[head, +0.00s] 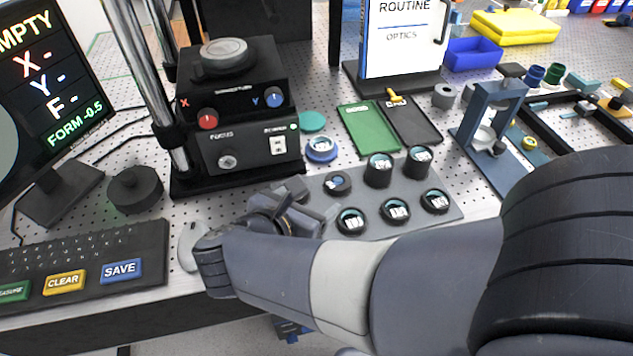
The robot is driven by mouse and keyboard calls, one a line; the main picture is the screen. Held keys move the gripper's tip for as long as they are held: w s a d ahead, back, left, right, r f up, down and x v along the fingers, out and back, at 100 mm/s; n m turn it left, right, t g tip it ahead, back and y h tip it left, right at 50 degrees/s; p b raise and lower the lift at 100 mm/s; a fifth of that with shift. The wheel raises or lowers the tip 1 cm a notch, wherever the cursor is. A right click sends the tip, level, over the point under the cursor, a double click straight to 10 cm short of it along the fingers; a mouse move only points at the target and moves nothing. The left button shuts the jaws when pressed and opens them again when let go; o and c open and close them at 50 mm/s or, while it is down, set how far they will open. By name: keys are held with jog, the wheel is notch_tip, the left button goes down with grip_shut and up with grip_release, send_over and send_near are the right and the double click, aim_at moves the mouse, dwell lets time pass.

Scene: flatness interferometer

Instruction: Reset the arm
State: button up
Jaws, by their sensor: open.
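My gripper (282,212) is at the end of my arm, which reaches in from the right across the front of the bench. The gripper is low over the left end of a grey tray (455,212) that holds several round dark pieces with labelled tops. Its fingers are partly hidden by my own wrist. It is open, and I see nothing held in it. The nearest labelled piece (351,221) stands just right of the gripper, and another (337,184) stands behind it.
The interferometer (250,150) with red and blue knobs stands behind the gripper. A keyboard (80,262), a white mouse (188,246) and a monitor (38,90) are at left. Green (368,128) and black pads, a sign (403,40) and a blue frame (492,110) stand behind the tray.

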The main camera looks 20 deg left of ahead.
aim_at(336, 182)
jog(key=shift+w+f, duration=0.1)
jog(key=shift+w, duration=0.05)
jog(key=p+x, duration=0.1)
jog(key=x, duration=1.1)
jog(key=shift+r, duration=0.65)
jog(key=shift+f, duration=0.1)
